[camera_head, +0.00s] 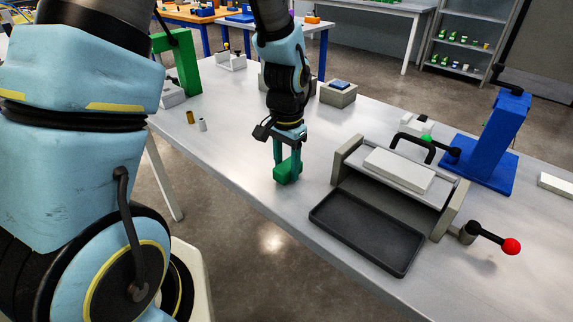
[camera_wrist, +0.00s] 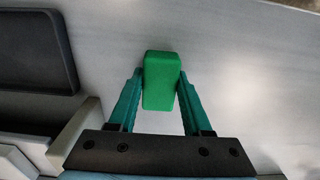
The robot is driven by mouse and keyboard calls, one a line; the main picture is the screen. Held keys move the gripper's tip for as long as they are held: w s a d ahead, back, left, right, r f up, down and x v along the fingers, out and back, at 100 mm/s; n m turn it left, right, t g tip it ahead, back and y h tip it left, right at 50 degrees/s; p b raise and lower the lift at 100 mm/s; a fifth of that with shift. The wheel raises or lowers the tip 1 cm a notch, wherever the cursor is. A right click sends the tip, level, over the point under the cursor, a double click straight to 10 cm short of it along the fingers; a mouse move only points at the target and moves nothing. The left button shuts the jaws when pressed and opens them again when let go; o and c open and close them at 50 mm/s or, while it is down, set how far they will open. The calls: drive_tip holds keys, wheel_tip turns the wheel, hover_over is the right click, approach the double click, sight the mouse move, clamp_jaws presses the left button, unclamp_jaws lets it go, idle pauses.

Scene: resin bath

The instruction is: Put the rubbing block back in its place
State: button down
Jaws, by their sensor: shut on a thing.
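The green block (camera_head: 287,171), which I take to be the rubbing block, is between the fingers of my gripper (camera_head: 287,162). In the wrist view the green block (camera_wrist: 161,80) sits between the two teal fingertips (camera_wrist: 161,85), with a finger against each side. My gripper is shut on it and points down over the table's front part. I cannot tell whether the block's underside touches the table. I cannot make out which spot is the block's place.
A grey press frame with a pale plate (camera_head: 399,170) and a dark shallow tray (camera_head: 367,231) stands right of my gripper. A red-knobbed lever (camera_head: 511,246) sticks out at its right. A blue stand (camera_head: 497,140) is behind. Two small cylinders (camera_head: 202,125) stand left. Bare table surrounds my gripper.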

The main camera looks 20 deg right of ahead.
sight(286, 166)
drive_tip(key=shift+f, duration=0.2)
drive_tip(key=shift+f, duration=0.2)
drive_tip(key=shift+c, duration=1.7)
unclamp_jaws()
drive_tip(key=shift+r, duration=0.1)
wheel_tip(286, 166, up, 12)
drive_tip(key=b, duration=0.2)
drive_tip(key=w+a+f+n+t, duration=0.1)
drive_tip(key=a+n, duration=1)
drive_tip(key=a, duration=1.4)
drive_tip(key=shift+w+f+t, duration=0.15)
drive_tip(key=shift+f+t, duration=0.15)
drive_tip(key=shift+f, duration=0.45)
